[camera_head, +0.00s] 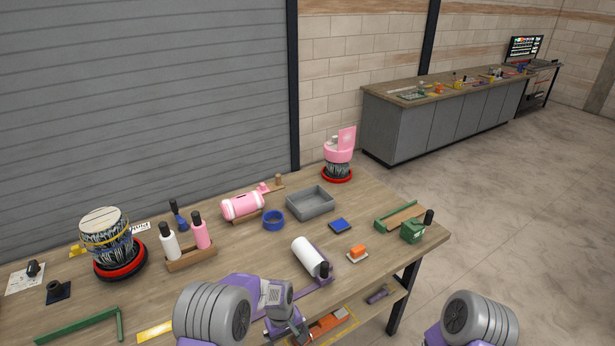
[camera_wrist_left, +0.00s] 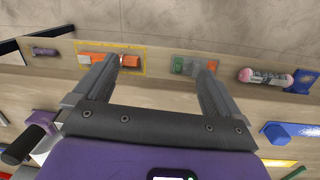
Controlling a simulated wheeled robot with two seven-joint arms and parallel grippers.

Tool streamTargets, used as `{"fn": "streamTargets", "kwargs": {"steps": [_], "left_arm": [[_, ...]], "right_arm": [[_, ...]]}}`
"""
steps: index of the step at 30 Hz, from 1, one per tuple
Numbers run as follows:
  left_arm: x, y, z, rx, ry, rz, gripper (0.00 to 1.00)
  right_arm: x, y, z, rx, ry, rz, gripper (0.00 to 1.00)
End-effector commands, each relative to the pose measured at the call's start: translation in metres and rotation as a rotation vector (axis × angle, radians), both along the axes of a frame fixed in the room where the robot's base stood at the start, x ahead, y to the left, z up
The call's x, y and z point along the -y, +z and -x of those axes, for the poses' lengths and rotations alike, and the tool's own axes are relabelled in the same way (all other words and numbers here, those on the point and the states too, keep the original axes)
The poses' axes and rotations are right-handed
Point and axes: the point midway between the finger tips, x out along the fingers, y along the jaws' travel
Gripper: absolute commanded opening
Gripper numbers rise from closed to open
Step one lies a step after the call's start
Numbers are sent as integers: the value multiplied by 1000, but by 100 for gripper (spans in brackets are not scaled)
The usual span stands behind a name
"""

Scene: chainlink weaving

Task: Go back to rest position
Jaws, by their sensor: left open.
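My left gripper (camera_wrist_left: 150,68) is open in the left wrist view, with its two grey fingers spread wide and nothing between them. Beyond the fingertips lies a lower shelf with small parts on it. In the head view my left arm comes in at the bottom middle, and the left gripper (camera_head: 296,334) is partly cut off by the lower edge, over the table's front edge. My right arm shows only as a grey and purple link at the lower right, and its gripper is outside the view.
The wooden table (camera_head: 365,190) holds a white roll (camera_head: 306,253), a grey tray (camera_head: 311,202), a blue ring (camera_head: 273,219), bottles in a wooden holder (camera_head: 190,262) and a drum-like spool (camera_head: 105,240). An orange tool (camera_head: 328,323) lies on the lower shelf. Floor at right is clear.

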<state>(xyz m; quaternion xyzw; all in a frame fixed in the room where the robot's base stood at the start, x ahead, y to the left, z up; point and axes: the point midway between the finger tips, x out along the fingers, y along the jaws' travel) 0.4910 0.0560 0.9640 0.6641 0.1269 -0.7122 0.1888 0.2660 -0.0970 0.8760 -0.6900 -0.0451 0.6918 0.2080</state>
Motion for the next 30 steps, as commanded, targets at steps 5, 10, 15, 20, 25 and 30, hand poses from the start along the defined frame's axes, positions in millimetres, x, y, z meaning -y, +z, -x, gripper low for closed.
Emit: {"fn": "streamTargets", "kwargs": {"steps": [5,10,15,20,25,30], "left_arm": [[-30,-104,64,-10,-57,87,98],[-42,-175,141,30,-122,179,98],[-43,-204,198,88,-171,237,98],[-41,-208,223,125,-196,256,98],[-41,-206,227,134,-202,259,98],[-41,-206,227,134,-202,258,98]], "right_arm": [[0,-44,2,-3,0,-1,92],[0,-84,1,-2,0,0,92],[0,-110,2,-2,0,0,92],[0,-119,2,-2,0,0,92],[0,-119,2,-2,0,0,92],[0,-118,1,-2,0,0,92]]}}
